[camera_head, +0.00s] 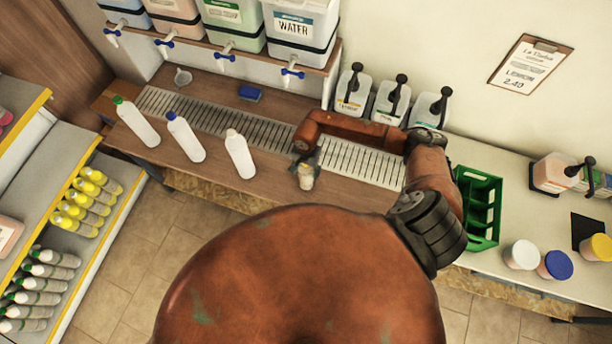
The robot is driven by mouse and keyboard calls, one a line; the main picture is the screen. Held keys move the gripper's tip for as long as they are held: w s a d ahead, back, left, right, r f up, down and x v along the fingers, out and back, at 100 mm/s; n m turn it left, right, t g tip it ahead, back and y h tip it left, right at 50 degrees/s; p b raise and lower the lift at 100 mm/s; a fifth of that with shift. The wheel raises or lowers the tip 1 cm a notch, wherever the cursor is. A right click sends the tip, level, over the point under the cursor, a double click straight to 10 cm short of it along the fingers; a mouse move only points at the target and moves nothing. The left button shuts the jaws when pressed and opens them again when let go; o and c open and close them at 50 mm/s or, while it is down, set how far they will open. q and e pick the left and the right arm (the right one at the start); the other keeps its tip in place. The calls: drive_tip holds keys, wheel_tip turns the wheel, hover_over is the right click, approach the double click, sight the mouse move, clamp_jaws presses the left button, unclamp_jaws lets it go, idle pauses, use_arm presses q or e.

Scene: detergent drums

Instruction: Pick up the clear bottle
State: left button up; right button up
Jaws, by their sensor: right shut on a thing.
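My right gripper (306,163) is over the wooden counter, at the front edge of the metal drip grate. It is shut on a small, pale, see-through thing that looks like the clear bottle (306,181). The gripper hides much of this bottle, and I cannot tell whether its base touches the counter. My left gripper is not in view.
Left of the gripper stand white bottles with a green cap (137,122), a blue cap (186,137) and a pale cap (240,155). Tap drums, including one marked WATER (298,25), stand behind. A green crate (482,207) is at right.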

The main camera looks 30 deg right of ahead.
drive_tip(key=shift+c, duration=1)
drive_tip(key=shift+r, duration=0.1)
drive_tip(key=shift+w+r, duration=0.1)
drive_tip(key=shift+r, duration=0.55)
drive_tip(key=s+a+r+b, duration=0.4)
drive_tip(key=s+a+r, duration=0.3)
drive_tip(key=s+r, duration=0.4)
drive_tip(key=shift+s+a+r, duration=0.15)
drive_tip(key=shift+s+r, duration=0.1)
drive_tip(key=shift+s, duration=0.3)
